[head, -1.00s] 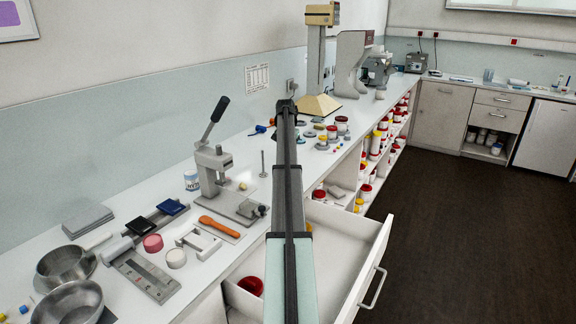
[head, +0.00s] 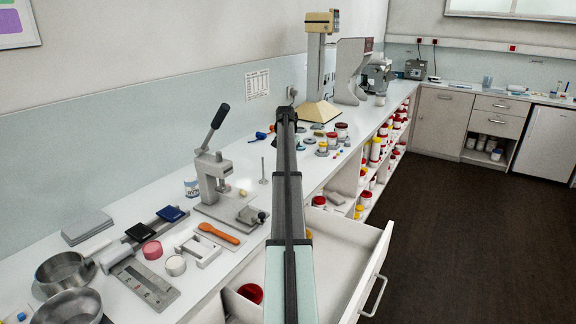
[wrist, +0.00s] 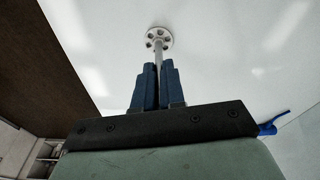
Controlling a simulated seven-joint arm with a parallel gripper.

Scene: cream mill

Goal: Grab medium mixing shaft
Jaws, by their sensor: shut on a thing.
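In the wrist view, the two dark blue fingers of my gripper (wrist: 157,88) are closed around a thin metal mixing shaft (wrist: 158,56). The shaft ends in a round pale disc (wrist: 159,38) with several holes, beyond the fingertips, against the white counter. I cannot tell whether the disc touches the counter. In the head view my arm hides the gripper and the held shaft. Another thin upright metal rod (head: 263,170) stands on the counter to the left of my arm.
A blue tool (wrist: 270,128) lies on the counter. Several jars and small discs (head: 330,138) lie beyond my arm. An open drawer (head: 345,245) juts out at right.

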